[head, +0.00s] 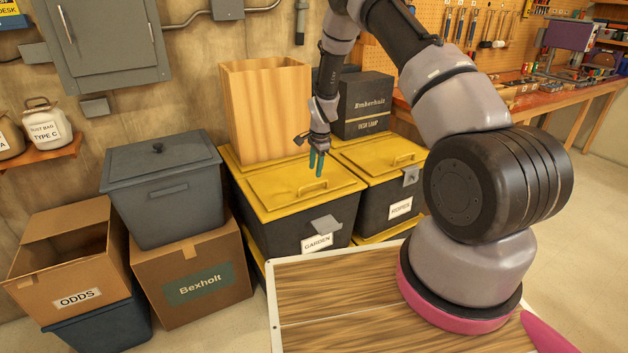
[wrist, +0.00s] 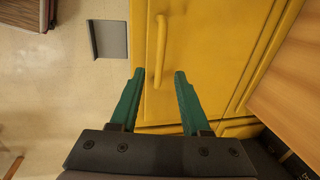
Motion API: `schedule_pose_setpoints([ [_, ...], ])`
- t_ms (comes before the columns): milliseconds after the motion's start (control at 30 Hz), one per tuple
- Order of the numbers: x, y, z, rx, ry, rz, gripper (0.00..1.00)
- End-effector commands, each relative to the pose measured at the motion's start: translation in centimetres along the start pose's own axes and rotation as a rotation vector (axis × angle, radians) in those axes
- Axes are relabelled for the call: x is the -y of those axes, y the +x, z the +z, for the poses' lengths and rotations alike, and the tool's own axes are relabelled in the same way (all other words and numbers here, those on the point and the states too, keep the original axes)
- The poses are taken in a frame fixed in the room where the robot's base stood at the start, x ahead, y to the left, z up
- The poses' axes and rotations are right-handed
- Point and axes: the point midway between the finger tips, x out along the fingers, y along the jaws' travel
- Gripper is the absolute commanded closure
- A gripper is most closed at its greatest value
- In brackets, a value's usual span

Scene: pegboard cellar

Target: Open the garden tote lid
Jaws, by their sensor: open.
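The garden tote (head: 292,238) is dark with a yellow lid (head: 275,198) and a "GARDEN" label on its front. The lid lies flat and closed. A raised yellow bar handle (head: 313,189) is on the lid, and a grey latch plate (head: 324,225) sticks out at its front edge. My gripper (head: 317,164) is above the lid near the handle, fingers pointing down. In the wrist view my gripper (wrist: 158,78) has its teal fingers apart, with the handle (wrist: 160,50) just ahead of and between the fingertips. I cannot tell if they touch. The latch plate (wrist: 109,40) shows at left.
A "ROPES" tote (head: 390,208) with a yellow lid stands close on the right. A wooden box (head: 265,110) and a dark Emberholt box (head: 367,100) stand behind. A grey lidded bin (head: 160,195) on a Bexholt carton (head: 195,285) is at left.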

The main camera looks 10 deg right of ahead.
Motion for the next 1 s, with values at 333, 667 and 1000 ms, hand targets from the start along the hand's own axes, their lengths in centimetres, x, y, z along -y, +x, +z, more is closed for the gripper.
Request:
schedule_pose_setpoints([
  [333, -0.1, 5.5, 0.0, 0.0, -0.001, 0.001, 0.53],
  [667, 0.0, 6.3, 0.0, 0.0, -0.001, -0.001, 0.53],
  [1000, 0.0, 6.3, 0.0, 0.0, -0.001, 0.0, 1.0],
])
